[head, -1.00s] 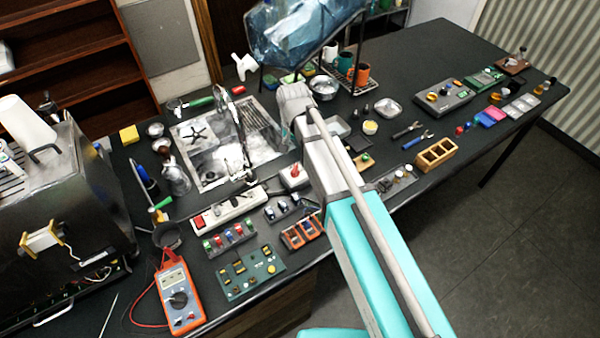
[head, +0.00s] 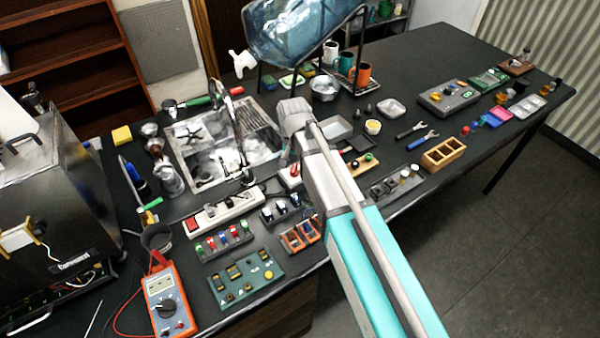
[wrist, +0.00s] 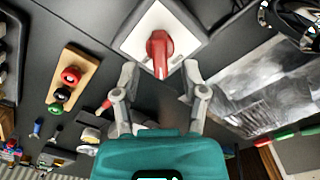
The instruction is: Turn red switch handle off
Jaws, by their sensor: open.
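The red switch handle (wrist: 160,52) sits on a white square box at the top of the wrist view. It is a rotary knob, its long grip pointing down toward my gripper in that picture. In the head view the white switch box (head: 290,178) is partly covered by my arm, on the bench in front of the sink. My gripper (wrist: 160,69) is open, with one finger to the left and one to the right of the handle's lower end. The fingers look clear of the handle, but the depth gap cannot be told. The fingertips are hidden in the head view.
A white power strip (head: 225,212) lies left of the switch box. A wooden block with red, black and green knobs (wrist: 72,80) lies nearby. An orange multimeter (head: 168,302) is at the front left.

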